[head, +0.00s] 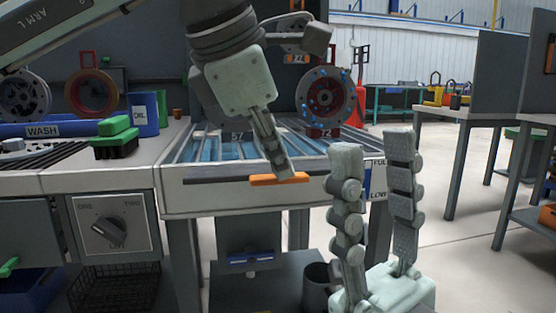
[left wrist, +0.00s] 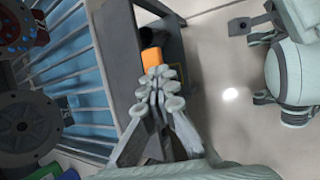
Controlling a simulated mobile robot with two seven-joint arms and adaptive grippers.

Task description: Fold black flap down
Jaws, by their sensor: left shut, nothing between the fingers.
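A thin dark strip (head: 225,181) runs along the front of the wash basin and ends in an orange tab (head: 280,179); it looks like the black flap, seen nearly edge-on. My left gripper (head: 283,174) is shut and empty, its fingertips pointing down at the orange tab and partly covering it. In the left wrist view the orange tab (left wrist: 152,58) lies just beyond the closed fingertips (left wrist: 158,76); I cannot tell whether they touch. My right gripper (head: 374,150) is open and empty, fingers pointing up, in front of the basin's right end.
The basin (head: 175,197) has a slatted top over blue water, with wheel-like parts (head: 325,97) hanging behind it. A dial panel (head: 108,228) is on the left. A dark bucket (head: 318,285) stands below. Open floor (head: 470,260) lies to the right.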

